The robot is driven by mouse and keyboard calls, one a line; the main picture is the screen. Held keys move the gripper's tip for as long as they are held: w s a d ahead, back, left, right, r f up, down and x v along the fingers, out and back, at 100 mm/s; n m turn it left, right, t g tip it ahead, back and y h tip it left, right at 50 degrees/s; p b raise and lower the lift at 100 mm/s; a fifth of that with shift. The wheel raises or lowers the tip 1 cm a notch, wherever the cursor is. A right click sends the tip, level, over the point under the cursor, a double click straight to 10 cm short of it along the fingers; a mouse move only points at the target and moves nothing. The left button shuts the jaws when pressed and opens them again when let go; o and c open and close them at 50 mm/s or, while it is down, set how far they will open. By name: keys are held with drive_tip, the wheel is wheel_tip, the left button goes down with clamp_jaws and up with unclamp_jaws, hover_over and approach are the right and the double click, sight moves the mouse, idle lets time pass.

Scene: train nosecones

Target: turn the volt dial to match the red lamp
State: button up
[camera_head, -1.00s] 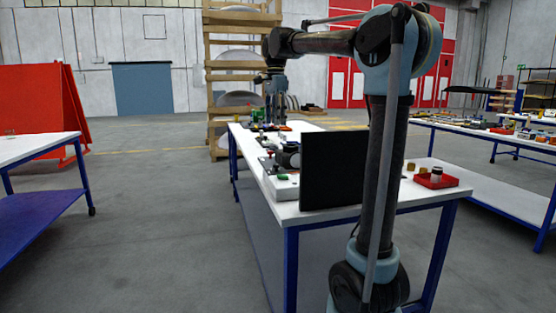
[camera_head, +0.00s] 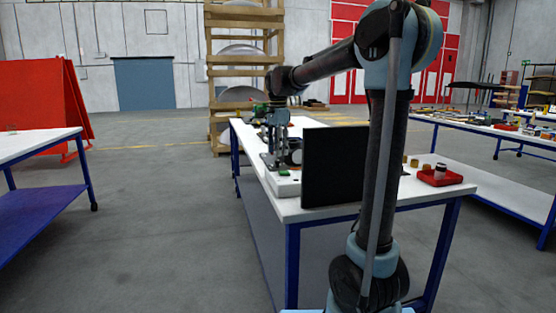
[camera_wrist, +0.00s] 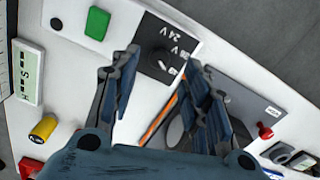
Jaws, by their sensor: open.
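The volt dial (camera_wrist: 160,62) is a dark round knob on a black plate (camera_wrist: 176,36) with white markings, including "24 V". In the wrist view my gripper (camera_wrist: 163,59) is open, with one fingertip on either side of the dial. I cannot tell how deep the fingers reach around it or whether they touch it. The dial's pointer direction is not clear. In the head view my gripper (camera_head: 272,158) is low over the white table (camera_head: 318,211); the dial cannot be made out there. I cannot make out a lit red lamp in either view.
A green block (camera_wrist: 97,23), a display panel (camera_wrist: 27,72) and a yellow cylinder (camera_wrist: 43,127) lie left of the gripper. A grey panel (camera_wrist: 240,95) and a red-topped part (camera_wrist: 265,131) lie right. A black upright screen (camera_head: 333,167) and a red tray (camera_head: 440,179) stand on the table.

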sight(278, 164)
drive_tip(key=shift+f, duration=2.05)
clamp_jaws()
